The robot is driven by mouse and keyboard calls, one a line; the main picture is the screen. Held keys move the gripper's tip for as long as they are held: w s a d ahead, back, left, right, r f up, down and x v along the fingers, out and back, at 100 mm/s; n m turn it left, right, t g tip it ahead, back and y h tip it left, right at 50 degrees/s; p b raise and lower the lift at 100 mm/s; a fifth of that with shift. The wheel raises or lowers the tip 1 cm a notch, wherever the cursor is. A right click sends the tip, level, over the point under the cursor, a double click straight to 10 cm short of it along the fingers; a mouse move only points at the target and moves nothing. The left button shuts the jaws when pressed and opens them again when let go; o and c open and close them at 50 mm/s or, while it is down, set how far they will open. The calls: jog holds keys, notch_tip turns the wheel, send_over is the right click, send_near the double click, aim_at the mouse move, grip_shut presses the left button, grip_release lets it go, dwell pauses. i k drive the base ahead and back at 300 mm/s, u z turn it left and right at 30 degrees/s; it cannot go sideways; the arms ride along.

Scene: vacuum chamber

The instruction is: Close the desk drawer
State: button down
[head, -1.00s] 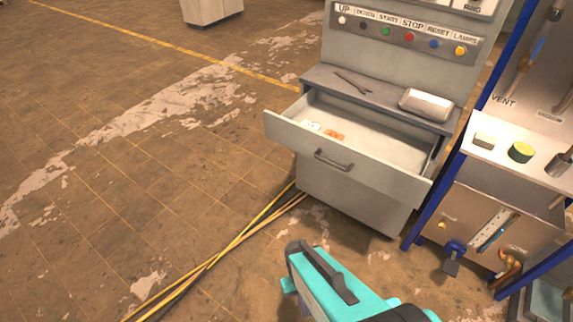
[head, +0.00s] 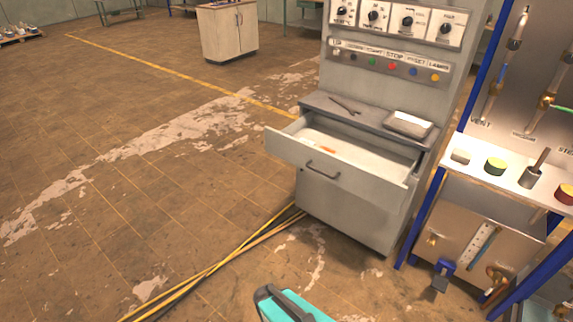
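The desk drawer (head: 372,184) is pulled open from the grey control desk (head: 350,218). Its front panel stands out toward me, with a dark handle (head: 322,171) on it. A small orange item (head: 327,150) lies inside on the pale drawer bottom. A teal and black part of my own body shows at the bottom edge, well apart from the drawer. My gripper's fingers are not in view.
A dark tool (head: 344,106) and a tray (head: 409,124) with white contents are on the desk top. Yellow and black cables (head: 222,262) cross the floor at front left. A blue-framed bench (head: 480,200) stands close on the right.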

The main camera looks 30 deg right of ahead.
aim_at(374, 167)
jog(key=u, duration=0.2)
jog(key=i, duration=1.05)
